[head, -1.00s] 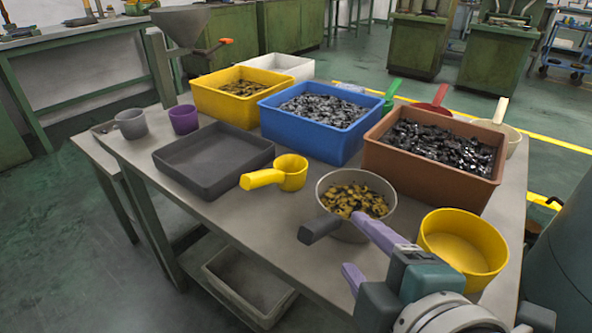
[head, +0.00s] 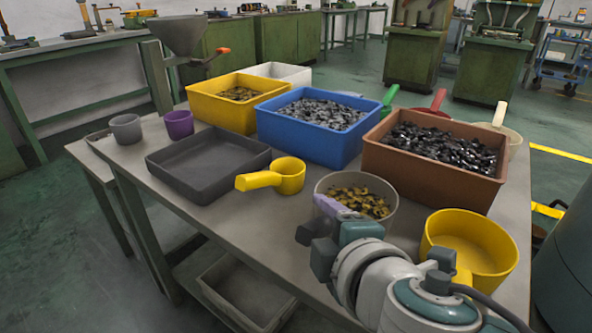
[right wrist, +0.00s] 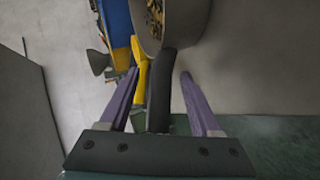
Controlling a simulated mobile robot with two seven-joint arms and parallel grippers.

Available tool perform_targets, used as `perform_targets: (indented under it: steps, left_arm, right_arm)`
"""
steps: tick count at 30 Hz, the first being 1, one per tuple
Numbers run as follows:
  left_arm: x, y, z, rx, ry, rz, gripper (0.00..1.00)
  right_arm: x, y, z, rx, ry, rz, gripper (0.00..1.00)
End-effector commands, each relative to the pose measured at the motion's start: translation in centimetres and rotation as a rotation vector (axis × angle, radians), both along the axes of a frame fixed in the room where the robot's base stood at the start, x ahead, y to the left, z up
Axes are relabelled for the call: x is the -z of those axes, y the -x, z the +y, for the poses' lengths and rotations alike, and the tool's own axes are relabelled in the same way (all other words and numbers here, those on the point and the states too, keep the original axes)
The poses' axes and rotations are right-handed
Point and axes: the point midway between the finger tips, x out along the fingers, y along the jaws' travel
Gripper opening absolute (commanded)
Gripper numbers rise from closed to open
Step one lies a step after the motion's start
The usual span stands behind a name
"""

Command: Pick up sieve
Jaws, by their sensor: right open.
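The sieve (head: 386,188), a round grey pan with a dark handle, stands near the front of the table and holds brass-coloured parts. My right gripper (head: 326,214) is at its near side, over the handle, and hides part of the handle and wall in the head view. In the right wrist view, the open purple fingers (right wrist: 158,76) lie on either side of the dark handle (right wrist: 160,95), with gaps visible on both sides. The sieve's wall (right wrist: 188,20) is just beyond the fingertips. My left gripper is not in view.
A large yellow pot (head: 482,262) stands close right of my right gripper. A small yellow scoop (head: 290,175) and grey tray (head: 190,185) lie left. Brown (head: 425,178), blue (head: 300,143) and yellow (head: 225,117) bins stand behind. The table's front left is clear.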

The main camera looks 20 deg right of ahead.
Motion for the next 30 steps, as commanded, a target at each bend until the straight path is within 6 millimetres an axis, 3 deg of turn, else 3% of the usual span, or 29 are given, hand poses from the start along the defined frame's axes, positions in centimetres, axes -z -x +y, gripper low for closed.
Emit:
perform_targets:
  steps: [3, 20, 30]
  left_arm:
    - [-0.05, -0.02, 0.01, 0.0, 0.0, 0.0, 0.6]
    - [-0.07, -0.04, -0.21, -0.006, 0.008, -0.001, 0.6]
    - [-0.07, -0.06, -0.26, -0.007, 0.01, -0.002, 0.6]
  right_arm:
    - [-0.03, 0.04, 0.01, 0.0, 0.0, 0.0, 0.63]
    - [-0.02, 0.07, -0.02, 0.0, 0.0, 0.0, 0.0]
    - [-0.02, 0.07, -0.03, 0.001, 0.0, 0.0, 0.0]
